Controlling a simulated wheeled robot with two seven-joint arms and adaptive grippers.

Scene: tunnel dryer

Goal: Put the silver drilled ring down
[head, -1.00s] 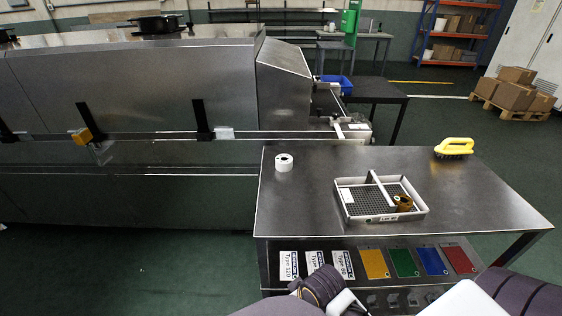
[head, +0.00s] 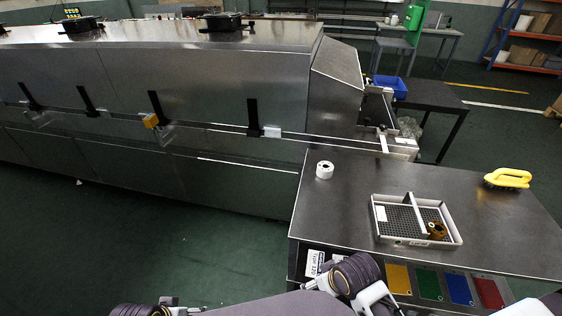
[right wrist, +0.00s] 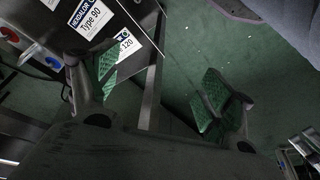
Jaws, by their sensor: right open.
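A pale, short ring (head: 325,170) with a centre hole stands on the left part of the steel table (head: 345,215). It looks whitish, and I cannot tell for sure whether it is the silver drilled ring. No other silver ring shows. My right gripper (right wrist: 158,78) is open in the right wrist view, with its green-padded fingers wide apart and nothing between them. It is in front of the table, near the label panel and over the floor. My left arm shows only at the bottom edge of the head view; its jaw state is unclear.
A white-rimmed tray (head: 378,228) with a mesh floor and divider holds a brass-coloured ring (head: 436,230). A yellow-handled brush (head: 508,178) lies at the right. The long dryer (head: 240,75) runs behind. Coloured plates (head: 428,285) line the table front.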

